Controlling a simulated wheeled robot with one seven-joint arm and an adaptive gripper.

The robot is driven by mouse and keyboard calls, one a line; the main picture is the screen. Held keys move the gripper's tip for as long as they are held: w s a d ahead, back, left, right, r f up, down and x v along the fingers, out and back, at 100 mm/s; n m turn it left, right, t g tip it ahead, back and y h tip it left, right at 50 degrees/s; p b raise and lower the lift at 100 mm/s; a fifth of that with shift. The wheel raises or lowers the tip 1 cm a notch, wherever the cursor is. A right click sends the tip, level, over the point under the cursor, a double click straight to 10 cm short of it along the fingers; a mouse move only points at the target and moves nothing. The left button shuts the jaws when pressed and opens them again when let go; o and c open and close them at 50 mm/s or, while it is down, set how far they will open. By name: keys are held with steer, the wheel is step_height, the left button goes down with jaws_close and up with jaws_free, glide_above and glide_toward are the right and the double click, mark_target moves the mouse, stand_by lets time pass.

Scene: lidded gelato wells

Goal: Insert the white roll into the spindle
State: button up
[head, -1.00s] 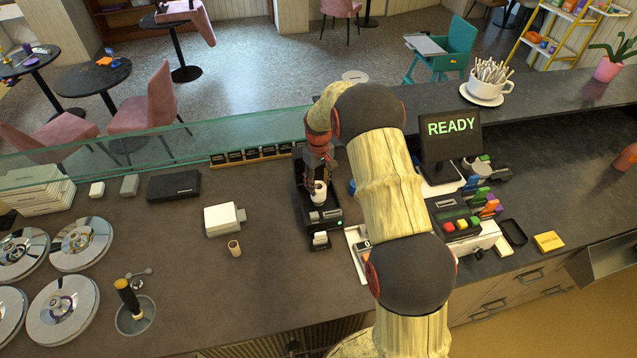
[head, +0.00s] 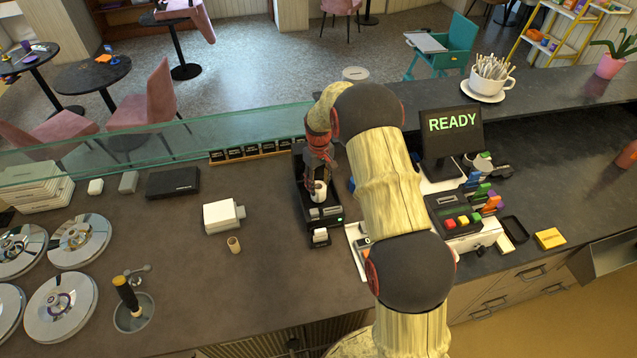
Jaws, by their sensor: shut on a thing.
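The white roll (head: 319,191) is a small white cylinder in my gripper (head: 319,180), which is shut on it. My gripper points down over a black printer-like device (head: 325,211) on the counter, and the roll is at or just above the device's upper opening. The spindle is not distinguishable; the gripper and the device's walls hide the inside. I cannot tell whether the roll touches the device. A white piece (head: 320,235) shows at the device's front, below a small green light.
A white box (head: 222,216) and a small tan tube (head: 234,244) stand left of the device. A black box (head: 173,183) lies farther left. A glass screen (head: 150,147) runs behind. The register with the READY display (head: 452,124) stands right of my arm.

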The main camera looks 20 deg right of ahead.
steer(key=shift+f+b, duration=0.3)
steer(key=shift+f, duration=0.2)
steer(key=o, duration=1.4)
steer(key=shift+r, duration=0.1)
steer(key=shift+r+p, duration=1.1)
steer(key=shift+r, duration=1.35)
step_height(320, 180, up, 12)
steer(key=shift+f, duration=0.1)
